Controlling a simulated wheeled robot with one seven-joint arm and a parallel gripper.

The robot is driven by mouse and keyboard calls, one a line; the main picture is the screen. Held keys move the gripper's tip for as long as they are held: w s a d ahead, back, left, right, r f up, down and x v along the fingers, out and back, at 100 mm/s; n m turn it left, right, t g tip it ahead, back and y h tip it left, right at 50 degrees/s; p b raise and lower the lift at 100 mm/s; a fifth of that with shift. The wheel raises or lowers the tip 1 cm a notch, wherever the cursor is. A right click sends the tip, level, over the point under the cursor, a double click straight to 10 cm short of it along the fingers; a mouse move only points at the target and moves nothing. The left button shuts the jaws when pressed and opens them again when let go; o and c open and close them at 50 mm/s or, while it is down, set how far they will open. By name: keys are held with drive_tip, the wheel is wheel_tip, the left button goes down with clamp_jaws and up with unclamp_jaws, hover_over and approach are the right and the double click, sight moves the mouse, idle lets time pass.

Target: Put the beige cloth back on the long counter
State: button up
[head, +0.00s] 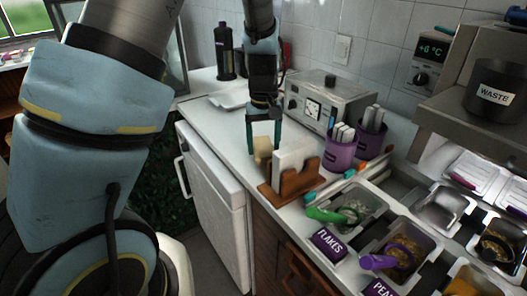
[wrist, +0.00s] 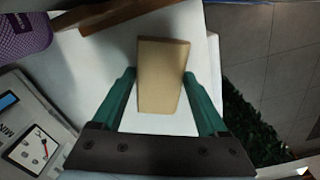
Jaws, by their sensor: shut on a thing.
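My gripper (head: 264,135) points down over the white long counter (head: 222,124), behind the wooden napkin holder. Its green fingers are shut on the beige cloth (head: 262,150), a small folded block. In the wrist view the cloth (wrist: 163,70) sits between the two fingertips, with the white counter top (wrist: 205,70) beneath it. The napkin holder hides part of the cloth's lower end in the head view. I cannot tell whether the cloth touches the counter or is slightly above it.
The wooden holder (head: 281,190) with white napkins stands close in front of the cloth. A grey device with a dial (head: 310,106) and purple cups (head: 341,150) stand to the right. A dark bottle (head: 224,50) is at the back.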

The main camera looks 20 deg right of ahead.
sight(264, 147)
drive_tip(key=shift+f, duration=1.5)
drive_tip(key=shift+f, duration=0.1)
drive_tip(key=o, duration=1.2)
wheel_tip(264, 147, up, 12)
drive_tip(key=b, duration=0.2)
drive_tip(key=shift+t, duration=0.8)
drive_tip(key=s+a+f, duration=0.1)
drive_tip(key=a, duration=0.8)
drive_tip(key=s+a+f, duration=0.1)
drive_tip(key=s+a, duration=0.1)
drive_tip(key=a, duration=0.7)
drive_tip(key=s+a+f, duration=0.1)
drive_tip(key=a, duration=0.7)
drive_tip(key=shift+s+a, duration=0.4)
